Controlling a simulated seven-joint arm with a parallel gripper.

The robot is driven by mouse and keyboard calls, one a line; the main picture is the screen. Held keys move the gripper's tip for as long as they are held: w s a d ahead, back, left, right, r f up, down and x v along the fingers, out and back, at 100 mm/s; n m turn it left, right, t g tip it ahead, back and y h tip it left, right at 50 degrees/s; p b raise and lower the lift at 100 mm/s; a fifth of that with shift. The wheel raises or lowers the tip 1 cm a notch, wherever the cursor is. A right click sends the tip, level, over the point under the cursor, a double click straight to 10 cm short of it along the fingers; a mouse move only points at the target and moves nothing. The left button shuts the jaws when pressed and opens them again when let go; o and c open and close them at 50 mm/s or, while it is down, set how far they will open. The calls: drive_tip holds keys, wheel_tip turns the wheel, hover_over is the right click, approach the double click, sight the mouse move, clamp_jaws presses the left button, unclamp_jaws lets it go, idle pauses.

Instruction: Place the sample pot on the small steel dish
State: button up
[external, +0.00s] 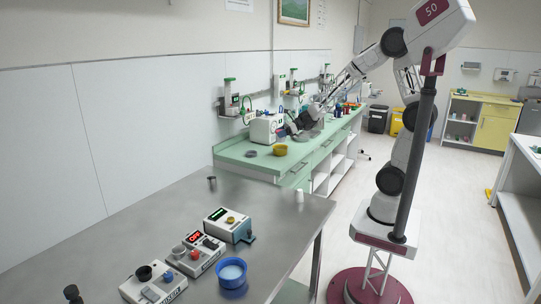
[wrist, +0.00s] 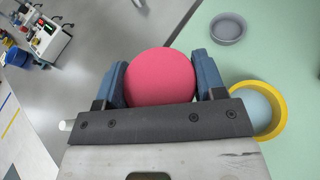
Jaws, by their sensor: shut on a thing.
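My gripper (wrist: 160,85) is shut on a round pink-red thing (wrist: 159,76), which I take to be the sample pot seen end-on. Its sides are hidden, so I cannot tell its height. In the wrist view, the small grey dish (wrist: 228,28), which looks like the steel dish, lies on the green counter up and to the right of the held pot, apart from it, and looks empty. The dish also shows in the external view (external: 251,153), near the counter's near end. My gripper (external: 288,130) is over the counter there, small and partly hidden among equipment.
A yellow bowl (wrist: 283,112) with a pale blue inside sits by my right finger in the wrist view, close to the dish. White equipment (external: 265,129) stands behind on the green counter (external: 234,155). A steel table (external: 150,240) with devices and a blue bowl (external: 231,287) is in front.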

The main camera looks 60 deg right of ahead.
drive_tip(key=s+d+m+t+h, duration=0.15)
drive_tip(key=s+d, duration=0.25)
drive_tip(key=d, duration=0.7)
drive_tip(key=s+d+m+t+h, duration=0.1)
drive_tip(key=s+d+m+h, duration=0.15)
drive_tip(key=d, duration=0.85)
drive_tip(key=s+d+m+t+h, duration=0.1)
drive_tip(key=s+d, duration=0.3)
drive_tip(key=d, duration=0.8)
drive_tip(key=shift+g, duration=0.25)
drive_tip(key=shift+s+a+f, duration=0.15)
drive_tip(key=shift+f, duration=2.45)
drive_tip(key=w+d, duration=0.3)
drive_tip(key=w, duration=0.4)
drive_tip(key=w+d+f, duration=0.1)
drive_tip(key=w+d, duration=0.3)
drive_tip(key=w, duration=0.3)
drive_tip(key=shift+d+f, duration=0.25)
drive_tip(key=shift+d, duration=0.05)
drive_tip(key=shift+f, duration=0.1)
drive_tip(key=shift+f, duration=1.65)
